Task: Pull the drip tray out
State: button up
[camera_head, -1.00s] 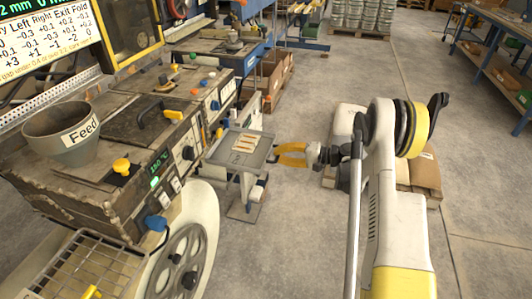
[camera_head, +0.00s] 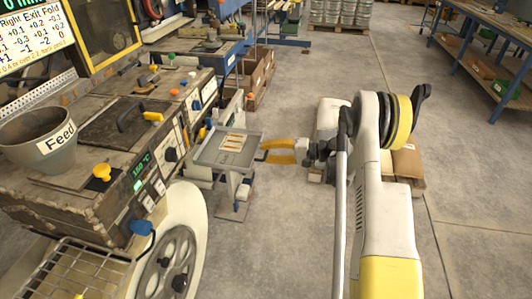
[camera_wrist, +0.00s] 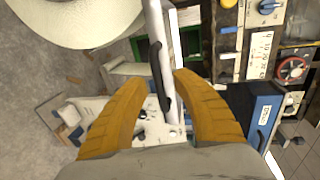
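A shallow grey tray (camera_head: 200,156) sticks out beside the machine, with several pale strips lying in it. No label shows it to be the drip tray. My gripper (camera_head: 263,153) is level with its right edge, fingers pointing towards it. In the wrist view, a pale bar-like edge (camera_wrist: 157,25) runs upright between my fingertips (camera_wrist: 160,78), with a black curved handle (camera_wrist: 155,75) along its left side. The fingers are spread, one on each side, with a visible gap at the left finger. I cannot tell whether the right finger touches the pale edge.
The machine (camera_head: 110,125) with a Feed hopper (camera_head: 38,138), knobs and a large wheel (camera_head: 172,262) stands at left. Cardboard boxes (camera_head: 255,80) lie on the floor behind the tray. A blue-framed bench (camera_head: 480,65) stands far right.

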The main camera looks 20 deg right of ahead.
jog(key=v, duration=1.1)
jog(key=shift+s+d, duration=0.25)
jog(key=shift+d, duration=0.05)
jog(key=shift+r, duration=0.1)
jog(key=s+a+r+n+g+h, duration=0.1)
jog(key=s+a+r+g+h, duration=0.15)
jog(key=a+r, duration=0.5)
jog(key=s+a+r+n+g+h, duration=0.1)
jog(key=s+a+r+h, duration=0.1)
jog(key=a+r+h, duration=0.5)
jog(key=s+a+n+h, duration=0.1)
jog(key=s+a+n, duration=0.1)
jog(key=s, duration=0.8)
jog(key=s+a+r+n+t+h, duration=0.1)
jog(key=s+a, duration=0.4)
jog(key=s, duration=0.6)
jog(key=shift+s+n+h, duration=0.2)
jog(key=shift+n+h, duration=0.35)
jog(key=shift+n, duration=0.55)
